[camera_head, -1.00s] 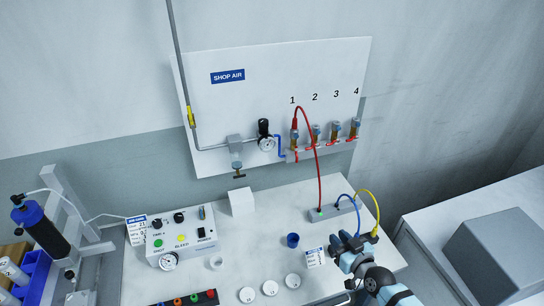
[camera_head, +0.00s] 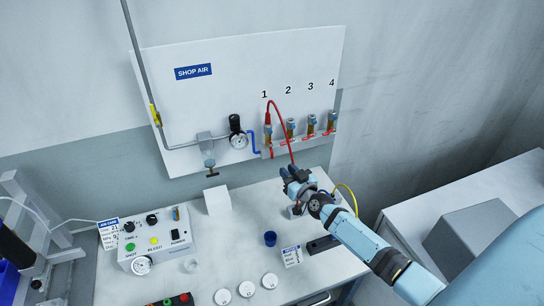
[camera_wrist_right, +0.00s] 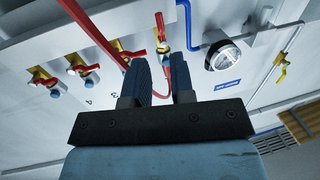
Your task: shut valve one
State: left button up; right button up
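Valve one (camera_head: 268,136) is the leftmost of the numbered brass valves on the white panel, with a red hose (camera_head: 279,108) looping from its outlet. Its red handle (camera_head: 271,153) points down, unlike the sideways handles of the other valves. My right gripper (camera_head: 286,175) is below and in front of the valve row, apart from it. In the right wrist view, which is upside down, the right gripper (camera_wrist_right: 158,58) is open and empty, its fingers towards valve one's red handle (camera_wrist_right: 160,27). The fingers overlap part of the hose in that view. My left gripper is out of view.
Valves two (camera_head: 290,127), three (camera_head: 311,124) and four (camera_head: 331,121) stand close to the right. A pressure gauge (camera_head: 238,140) is to the left. A white box (camera_head: 217,200), a blue cup (camera_head: 270,238) and a control box (camera_head: 156,241) stand on the bench.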

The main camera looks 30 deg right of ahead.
aim_at(271, 151)
jog(key=w, duration=0.9)
jog(key=shift+w+d+b, duration=0.15)
jog(key=shift+d+b, duration=0.1)
jog(key=shift+b, duration=0.2)
grip_shut()
